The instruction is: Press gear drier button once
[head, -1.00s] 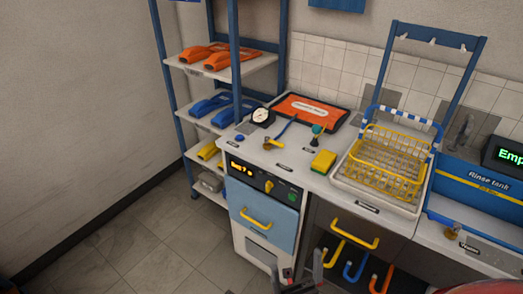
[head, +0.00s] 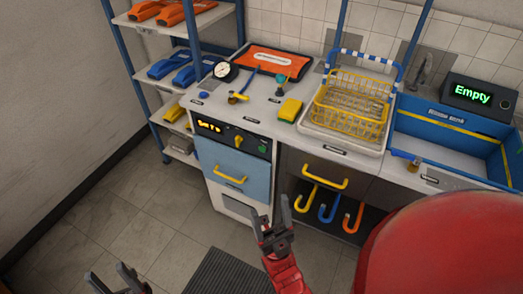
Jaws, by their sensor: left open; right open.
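The likely gear drier is a counter-height unit with a pale blue drawer front (head: 232,170) and yellow handle. Its black control panel (head: 222,133) has a lit amber display, a yellow knob (head: 239,141) and a small green button (head: 262,149) at the right end. The display text is too small to read surely. My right gripper (head: 271,222), on a red arm, is open and empty; in the picture it is below and right of the panel, not touching it. My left gripper (head: 117,277) is open and empty at the bottom left, over the floor.
The counter holds a gauge (head: 225,71), a yellow sponge (head: 290,110) and a yellow wire basket (head: 349,107). A blue rinse tank (head: 450,134) with an "Empty" display (head: 473,94) stands right. Coloured hooks (head: 327,212) hang below the counter. Floor at left is clear.

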